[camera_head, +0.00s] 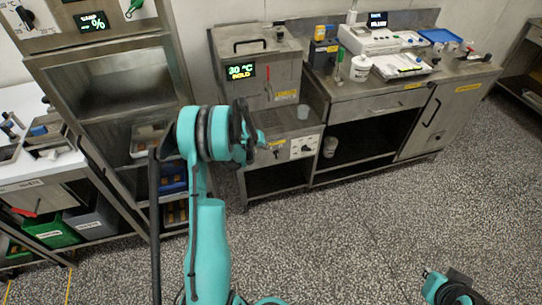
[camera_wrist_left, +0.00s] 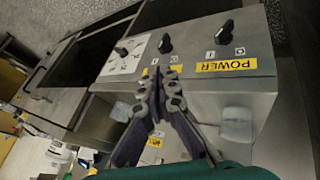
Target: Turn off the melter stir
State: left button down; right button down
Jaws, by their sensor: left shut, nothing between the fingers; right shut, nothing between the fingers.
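The melter (camera_head: 268,75) stands against the back wall, its display reading 30 °C. Its front panel (camera_wrist_left: 203,55) fills the upper middle of the left wrist view, upside down. It bears a black knob (camera_wrist_left: 165,43), another black knob (camera_wrist_left: 225,30) by the yellow POWER label, and a dial on a white plate (camera_wrist_left: 122,50). Which knob is the stir one cannot be read; my fingers hide a yellow label. My left gripper (camera_wrist_left: 163,72) is shut and empty, its tips just below the middle knob in that view. My right gripper (camera_head: 450,288) is low at the right, empty, its fingers unclear.
A steel bench (camera_head: 380,88) with a scale (camera_head: 375,38) and a white tub (camera_head: 360,69) stands right of the melter. A steel rack (camera_head: 110,75) is close on the left. The speckled floor (camera_head: 370,215) in front is clear.

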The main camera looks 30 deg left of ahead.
aim_at(276, 154)
pick_arm(q)
jog(key=a+f+n, duration=0.1)
jog(key=a+f, duration=0.3)
jog(key=f, duration=0.3)
jog(key=shift+s+a+f, duration=0.25)
jog(key=shift+s+a, duration=0.1)
jog(key=shift+a, duration=0.05)
jog(key=b+x, duration=0.3)
jog(key=x, duration=0.7)
jog(key=w+d+b, duration=0.1)
jog(key=w+d, duration=0.1)
jog(key=shift+w+f+b, duration=0.1)
jog(key=shift+w+b, duration=0.2)
jog(key=shift+b, duration=0.05)
jog(key=shift+w+d, duration=0.3)
jog(key=shift+w, duration=0.05)
jog(key=shift+d, duration=0.1)
